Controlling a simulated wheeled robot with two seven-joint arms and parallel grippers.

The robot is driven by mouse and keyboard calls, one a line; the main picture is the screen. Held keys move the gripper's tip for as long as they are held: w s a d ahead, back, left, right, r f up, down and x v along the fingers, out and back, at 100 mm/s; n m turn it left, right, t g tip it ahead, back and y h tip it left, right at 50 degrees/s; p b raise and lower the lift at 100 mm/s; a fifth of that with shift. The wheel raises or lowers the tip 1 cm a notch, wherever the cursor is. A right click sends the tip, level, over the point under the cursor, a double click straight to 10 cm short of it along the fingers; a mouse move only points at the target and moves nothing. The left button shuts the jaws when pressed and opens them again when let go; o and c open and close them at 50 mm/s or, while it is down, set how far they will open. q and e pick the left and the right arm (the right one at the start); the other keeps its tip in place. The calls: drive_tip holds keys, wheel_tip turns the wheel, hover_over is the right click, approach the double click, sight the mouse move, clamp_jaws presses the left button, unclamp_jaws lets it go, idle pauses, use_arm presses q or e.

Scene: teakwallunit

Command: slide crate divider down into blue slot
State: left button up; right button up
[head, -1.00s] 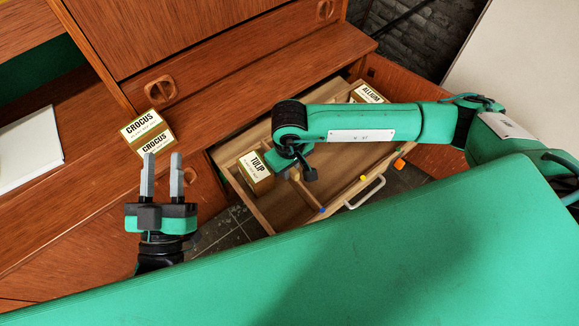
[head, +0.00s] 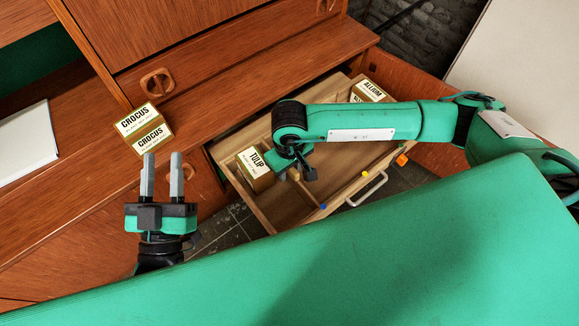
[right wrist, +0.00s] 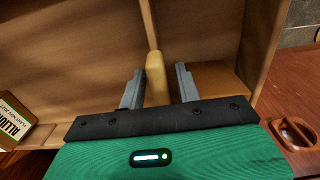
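A light wooden strip with a rounded near end (right wrist: 156,80), which looks like the divider, stands between the fingers of my right gripper (right wrist: 159,86) in the right wrist view. Gaps show beside it, so the fingers look open around it. In the head view my right gripper (head: 296,173) is over the open drawer (head: 260,212), and the arm hides most of the divider. A blue marker (head: 322,206) sits on the drawer's front edge; its slot is not clear. My left gripper (head: 162,177) is open and empty, left of the drawer.
A TULIP box (head: 256,168) is in the drawer's left part, an ALLIUM box (head: 370,91) at its far end. Yellow (head: 337,174) and orange (head: 402,160) markers and a handle (head: 368,190) are on its front.

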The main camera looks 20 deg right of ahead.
drive_tip(key=shift+o, duration=0.2)
drive_tip(key=shift+r, duration=0.15)
wheel_tip(320, 180, up, 14)
drive_tip(key=p, duration=0.3)
drive_tip(key=shift+f+p, duration=0.2)
drive_tip(key=shift+p, duration=0.15)
